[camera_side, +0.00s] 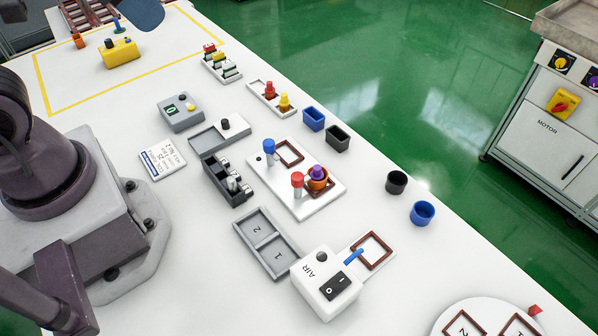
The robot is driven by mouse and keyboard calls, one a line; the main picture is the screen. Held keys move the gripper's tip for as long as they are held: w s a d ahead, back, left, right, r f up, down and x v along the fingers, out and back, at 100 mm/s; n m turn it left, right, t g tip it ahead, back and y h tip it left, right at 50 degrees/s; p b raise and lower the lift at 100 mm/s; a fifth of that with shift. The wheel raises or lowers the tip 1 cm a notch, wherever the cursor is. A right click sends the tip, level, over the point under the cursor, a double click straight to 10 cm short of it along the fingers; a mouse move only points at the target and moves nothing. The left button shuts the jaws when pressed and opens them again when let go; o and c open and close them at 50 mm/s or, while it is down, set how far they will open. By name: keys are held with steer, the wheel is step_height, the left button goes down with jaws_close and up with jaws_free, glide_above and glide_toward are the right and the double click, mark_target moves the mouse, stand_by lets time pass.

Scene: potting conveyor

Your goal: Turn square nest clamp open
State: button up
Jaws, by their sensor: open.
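A white plate (322,201) lies near the middle of the table. It has an empty brown square frame (289,152) at its upper end, with a blue-topped post (268,147) beside it. A red-topped post (297,179) stands next to an orange round part with a purple top (318,173) on the same plate. Which post is the square nest clamp, and whether it is open, I cannot tell. Another empty brown square frame (385,244) lies by the AIR box (318,262), with a blue lever (354,256) between them. My gripper is not in view.
A grey tray marked 1 and 2 (264,243) and a dark rack (215,180) lie left of the plate. Blue and black cups (422,213) stand to the right near the table edge. A round white plate (440,326) is at lower right.

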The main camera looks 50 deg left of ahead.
steer(key=w+d+f+m+g, duration=0.2)
steer(key=w+d+f+g, duration=0.35)
steer(key=w+f, duration=0.35)
steer(key=n+g, duration=0.2)
steer(key=g, duration=0.2)
glide_toward(297, 176)
steer(key=x, duration=0.9)
steer(key=shift+f, duration=0.1)
steer(key=c, duration=0.9)
